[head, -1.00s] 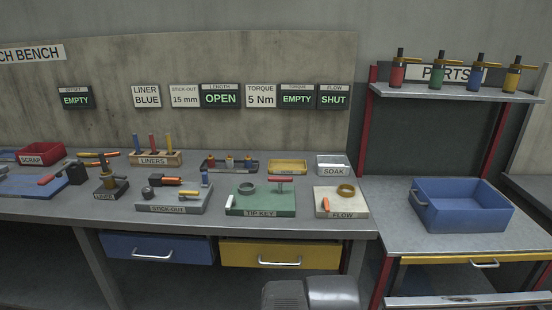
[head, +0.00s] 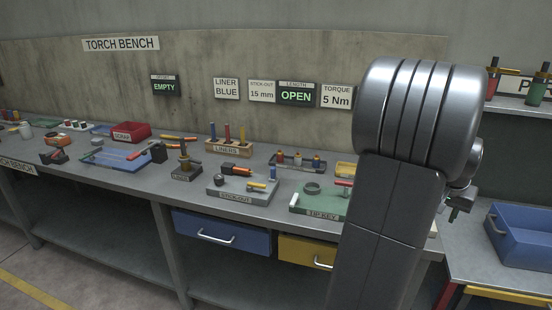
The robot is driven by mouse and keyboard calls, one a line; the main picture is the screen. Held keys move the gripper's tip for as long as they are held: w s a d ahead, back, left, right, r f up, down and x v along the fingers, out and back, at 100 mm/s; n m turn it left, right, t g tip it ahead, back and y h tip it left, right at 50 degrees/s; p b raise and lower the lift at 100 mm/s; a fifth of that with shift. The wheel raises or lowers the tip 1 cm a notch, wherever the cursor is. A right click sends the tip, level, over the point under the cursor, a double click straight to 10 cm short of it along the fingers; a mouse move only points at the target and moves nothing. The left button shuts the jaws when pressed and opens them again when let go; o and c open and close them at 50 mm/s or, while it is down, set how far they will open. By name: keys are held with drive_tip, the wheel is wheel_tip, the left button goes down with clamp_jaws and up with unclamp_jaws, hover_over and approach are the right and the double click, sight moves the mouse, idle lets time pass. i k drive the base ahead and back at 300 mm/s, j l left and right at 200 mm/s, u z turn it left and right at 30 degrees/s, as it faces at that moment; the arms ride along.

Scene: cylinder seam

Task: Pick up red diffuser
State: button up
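I cannot pick out the red diffuser for certain. A small tray (head: 75,126) at the far left of the bench holds several small pieces, some reddish, too small to make out. A dark tray (head: 299,164) at the back of the bench holds several small orange-topped pieces. My gripper (head: 457,208) shows only in part at the right, beyond my large grey arm, above the gap between the bench and the side table. Its fingers are too small and hidden to read, and I see nothing clearly held in it.
The torch bench carries a red scrap bin (head: 131,132), a liners block (head: 229,148), a stick-out block (head: 243,189) and a green tip-key board (head: 318,201). A blue bin (head: 522,236) stands on the right table. My arm hides the bench's right end.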

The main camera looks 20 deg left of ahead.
sight(281, 154)
drive_tip(key=i+j+u, duration=0.1)
drive_tip(key=u, duration=0.3)
drive_tip(key=i+u, duration=0.1)
drive_tip(key=u, duration=0.25)
drive_tip(key=i+u, duration=0.15)
drive_tip(key=u, duration=0.25)
drive_tip(key=i+l, duration=0.15)
drive_tip(key=i, duration=0.9)
